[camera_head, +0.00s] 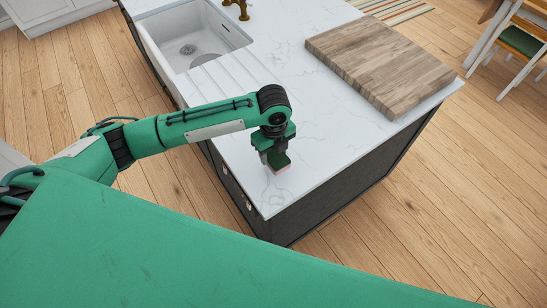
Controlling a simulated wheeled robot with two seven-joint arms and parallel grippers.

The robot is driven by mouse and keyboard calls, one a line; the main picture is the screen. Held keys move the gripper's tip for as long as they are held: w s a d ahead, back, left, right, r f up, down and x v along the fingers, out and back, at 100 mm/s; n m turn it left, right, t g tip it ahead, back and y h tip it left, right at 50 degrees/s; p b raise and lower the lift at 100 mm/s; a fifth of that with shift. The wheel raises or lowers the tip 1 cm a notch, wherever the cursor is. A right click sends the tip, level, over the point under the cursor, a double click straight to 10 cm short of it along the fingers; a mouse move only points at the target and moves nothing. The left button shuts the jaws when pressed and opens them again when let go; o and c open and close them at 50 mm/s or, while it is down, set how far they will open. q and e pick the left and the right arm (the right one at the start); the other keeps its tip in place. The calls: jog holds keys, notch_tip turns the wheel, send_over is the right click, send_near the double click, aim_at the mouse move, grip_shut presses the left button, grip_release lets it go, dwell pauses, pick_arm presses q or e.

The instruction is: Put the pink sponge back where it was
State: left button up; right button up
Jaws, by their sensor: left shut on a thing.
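The pink sponge (283,170) shows as a small pink edge under my left gripper (276,158). The gripper points down and is shut on the sponge, at the left edge of the white marble counter (320,140). Most of the sponge is hidden by the fingers. I cannot tell whether the sponge touches the counter top. My right gripper is not in view.
A white sink (195,40) with a ribbed drainboard (228,78) and a brass faucet (240,8) lies at the back left. A thick wooden board (380,62) lies on the right. The counter's front part is clear. A chair (515,45) stands at the far right.

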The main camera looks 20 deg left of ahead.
aim_at(273, 161)
pick_arm(q)
jog(key=shift+f, duration=0.7)
notch_tip(273, 161, down, 3)
jog(key=shift+f+p, duration=0.2)
jog(key=shift+p, duration=0.45)
jog(key=shift+f, duration=0.35)
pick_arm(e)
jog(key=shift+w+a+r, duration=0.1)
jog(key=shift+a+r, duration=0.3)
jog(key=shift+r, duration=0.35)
pick_arm(q)
jog(key=shift+f, duration=0.1)
jog(key=o, duration=0.9)
jog(key=shift+o, duration=0.2)
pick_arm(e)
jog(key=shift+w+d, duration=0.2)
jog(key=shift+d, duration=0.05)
